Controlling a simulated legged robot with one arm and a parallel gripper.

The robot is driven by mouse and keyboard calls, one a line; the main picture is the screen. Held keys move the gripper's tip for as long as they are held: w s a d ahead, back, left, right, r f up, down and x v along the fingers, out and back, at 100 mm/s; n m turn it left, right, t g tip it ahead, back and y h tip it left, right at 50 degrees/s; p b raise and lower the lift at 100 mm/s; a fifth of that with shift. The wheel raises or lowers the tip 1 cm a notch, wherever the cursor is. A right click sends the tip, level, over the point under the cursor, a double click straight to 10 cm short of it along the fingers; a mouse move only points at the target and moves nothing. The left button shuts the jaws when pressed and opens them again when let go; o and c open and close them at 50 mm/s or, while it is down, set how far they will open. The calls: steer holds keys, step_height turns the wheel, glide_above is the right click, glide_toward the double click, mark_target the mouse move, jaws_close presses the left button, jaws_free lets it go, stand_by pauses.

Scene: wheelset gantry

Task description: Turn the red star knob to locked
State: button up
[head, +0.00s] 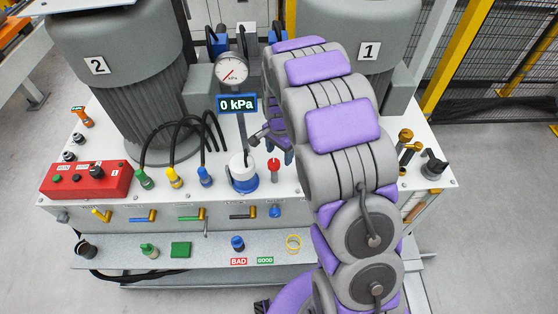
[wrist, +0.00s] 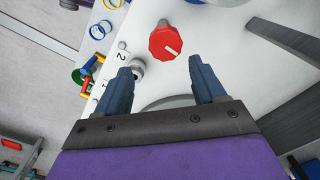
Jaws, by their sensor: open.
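The red star knob (wrist: 166,42) is in the wrist view, on a white panel just beyond my fingertips. It is faceted, with a short white pointer line towards its lower right. In the head view a small red knob (head: 274,164) stands on the white bench top, just below my gripper; it appears to be the same one. My gripper (wrist: 161,65) is open and empty, its two dark blue fingers apart. The knob lies ahead of the gap, not between the fingers. In the head view my gripper (head: 268,139) is partly hidden by my arm.
A blue-and-white cylinder (head: 243,178) stands left of the knob. A gauge (head: 231,71) and a 0 kPa display (head: 237,104) rise behind it. Black hoses (head: 180,138) and two large grey motors flank the area. A front shelf (head: 205,250) holds small parts.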

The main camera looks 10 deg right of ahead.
mark_target(277, 161)
steer(key=a+f, duration=0.1)
steer(key=f, duration=0.1)
steer(key=a+f, duration=0.2)
steer(key=shift+a+f+b, duration=0.1)
steer(key=shift+a+b, duration=0.2)
steer(key=shift+d, duration=1.45)
steer(key=shift+c, duration=1.5)
steer(key=shift+a, duration=1.05)
steer(key=c, duration=0.5)
steer(key=shift+d, duration=0.1)
steer(key=shift+c, duration=1.2)
steer(key=shift+d, duration=0.25)
